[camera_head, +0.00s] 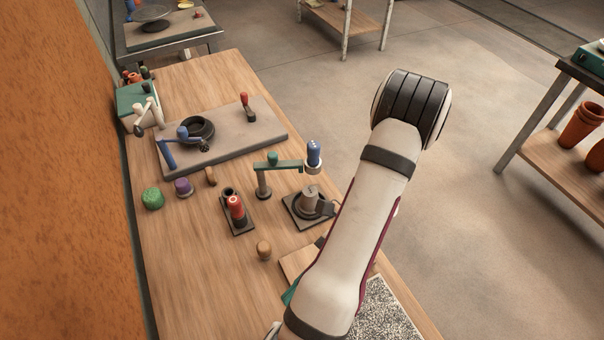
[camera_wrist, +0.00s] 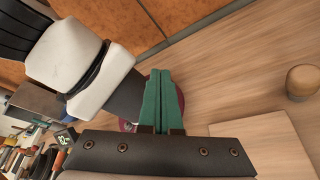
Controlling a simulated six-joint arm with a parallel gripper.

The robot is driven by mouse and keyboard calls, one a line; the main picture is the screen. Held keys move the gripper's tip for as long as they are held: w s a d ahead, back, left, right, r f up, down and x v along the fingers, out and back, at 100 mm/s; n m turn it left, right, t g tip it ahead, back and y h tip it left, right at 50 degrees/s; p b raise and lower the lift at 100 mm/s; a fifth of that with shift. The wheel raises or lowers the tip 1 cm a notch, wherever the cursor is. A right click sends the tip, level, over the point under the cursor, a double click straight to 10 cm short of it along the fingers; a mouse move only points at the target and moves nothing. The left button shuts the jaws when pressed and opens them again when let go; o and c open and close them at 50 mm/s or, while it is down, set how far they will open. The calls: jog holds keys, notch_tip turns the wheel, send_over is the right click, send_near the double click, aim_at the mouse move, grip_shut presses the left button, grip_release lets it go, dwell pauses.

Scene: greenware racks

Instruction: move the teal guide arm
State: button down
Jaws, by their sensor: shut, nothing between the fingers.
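The teal guide arm (camera_head: 284,161) is a short bar on a dark post in the middle of the bench in the head view. A blue dotted cylinder (camera_head: 314,152) sits at its right end, above a grey metal piece (camera_head: 309,201) on a dark square base. My gripper's teal fingers (camera_wrist: 160,73) are shut and empty in the wrist view. In the head view my gripper is mostly hidden behind my arm, low in the picture and well apart from the guide arm. The guide arm does not show in the wrist view.
A wooden knob (camera_head: 264,250) and a pale board (camera_head: 295,264) lie between my gripper and the guide arm. A dark tray (camera_head: 243,228) holds a red-topped cylinder. A grey slab (camera_head: 240,140) carries a blue arm farther back.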

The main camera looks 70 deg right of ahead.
jog(key=w+d+m+t+h, duration=0.3)
jog(key=d+m+t+h, duration=0.4)
jog(key=m, duration=0.5)
jog(key=m+t+h, duration=0.2)
jog(key=m+h, duration=1)
jog(key=m, duration=0.2)
send_near(291, 166)
jog(key=w+a, duration=0.2)
jog(key=w, duration=0.2)
jog(key=d, duration=0.1)
jog(key=w+d, duration=0.1)
jog(key=d, duration=0.1)
jog(key=shift+w+f+h, duration=0.1)
jog(key=shift+f+h, duration=0.1)
jog(key=shift+h, duration=0.1)
jog(key=shift+w+d, duration=0.1)
jog(key=shift+d, duration=0.3)
